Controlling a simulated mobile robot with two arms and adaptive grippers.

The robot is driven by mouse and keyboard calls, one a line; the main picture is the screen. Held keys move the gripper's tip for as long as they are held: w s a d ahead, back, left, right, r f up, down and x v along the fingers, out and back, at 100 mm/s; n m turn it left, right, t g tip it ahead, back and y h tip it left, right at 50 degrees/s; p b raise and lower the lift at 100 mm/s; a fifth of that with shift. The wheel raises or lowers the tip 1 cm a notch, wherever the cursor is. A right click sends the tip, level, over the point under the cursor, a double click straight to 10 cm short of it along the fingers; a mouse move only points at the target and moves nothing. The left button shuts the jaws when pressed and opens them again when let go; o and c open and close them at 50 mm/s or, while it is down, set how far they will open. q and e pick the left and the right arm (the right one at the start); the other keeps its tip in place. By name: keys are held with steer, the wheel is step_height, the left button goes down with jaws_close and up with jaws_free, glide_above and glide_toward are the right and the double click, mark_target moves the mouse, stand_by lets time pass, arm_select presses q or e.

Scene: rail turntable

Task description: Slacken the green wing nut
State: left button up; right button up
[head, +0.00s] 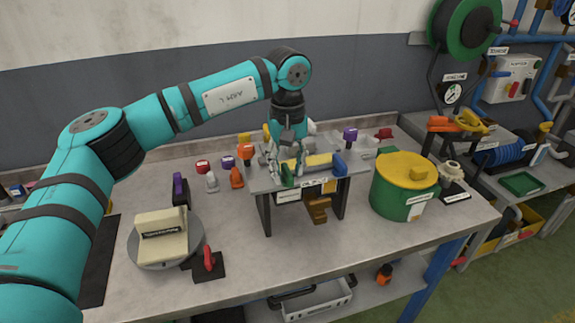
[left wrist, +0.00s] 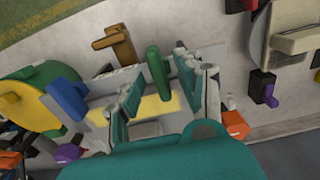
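The green wing nut (head: 288,175) is at the front left of a small raised stand (head: 262,187) on the workbench. In the left wrist view, the green wing nut (left wrist: 157,70) stands between the fingers of my left gripper (left wrist: 157,88), with a visible gap on each side. In the head view, my left gripper (head: 286,162) points down over the stand's left part and hides some of the nut. It is open, and I cannot tell whether its tips reach down beside the nut. My right gripper is in neither view.
A blue handle (head: 340,165) stands at the stand's right end, with a yellow bar (head: 318,160) between. A brown lever (head: 318,209) hangs in front. A green drum with a yellow lid (head: 405,180) stands right; a turntable with a cream block (head: 162,238) stands left.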

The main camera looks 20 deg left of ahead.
arm_select(q)
steer(key=shift+f, duration=0.15)
steer(key=shift+c, duration=0.4)
jaws_close()
